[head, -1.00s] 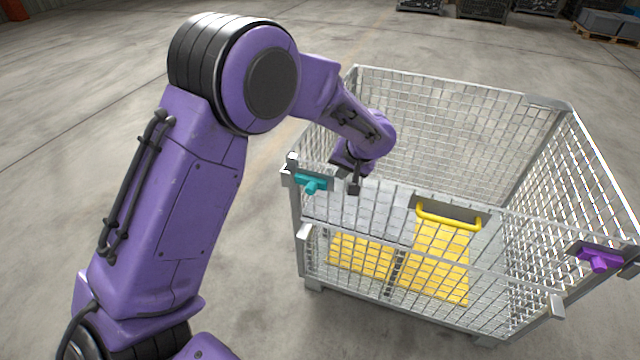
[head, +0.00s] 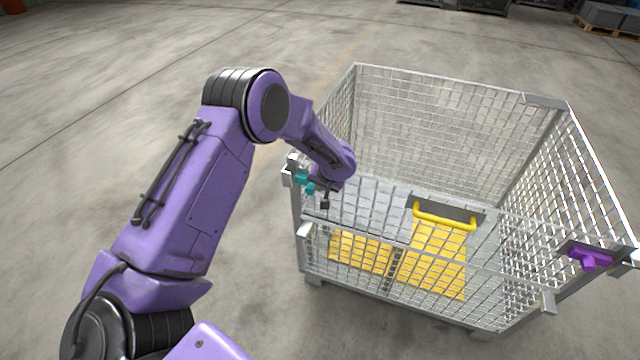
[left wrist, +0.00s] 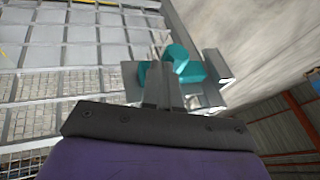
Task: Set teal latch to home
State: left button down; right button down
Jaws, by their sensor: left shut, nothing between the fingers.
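The teal latch (head: 303,181) sits at the left front corner of the wire mesh crate (head: 420,257). It also shows in the left wrist view (left wrist: 186,66), just beyond the fingertips. My left gripper (head: 325,203) is beside the latch, to its right in the head view, and its fingers are shut with nothing between them. In the left wrist view the closed fingers (left wrist: 162,85) overlap part of the latch's grey plate. Whether they touch the latch I cannot tell. My right gripper is not in view.
A purple latch (head: 590,258) is at the crate's right front corner. A yellow handle (head: 446,222) is on the crate's front gate. Yellow items (head: 362,250) lie inside the crate. Open concrete floor surrounds it. A loaded pallet (head: 608,24) stands far back right.

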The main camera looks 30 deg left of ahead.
aim_at(310, 188)
pick_arm(q)
jog(key=a, duration=0.2)
jog(key=shift+s+a+f+b, duration=0.1)
jog(key=shift+s+a+b, duration=0.25)
jog(key=shift+s+a, duration=0.05)
jog(key=shift+a, duration=0.25)
jog(key=shift+r, duration=0.2)
jog(key=w+d+v, duration=0.1)
jog(key=d+v, duration=0.1)
jog(key=v, duration=1)
jog(key=shift+w+d, duration=0.15)
jog(key=shift+d, duration=0.3)
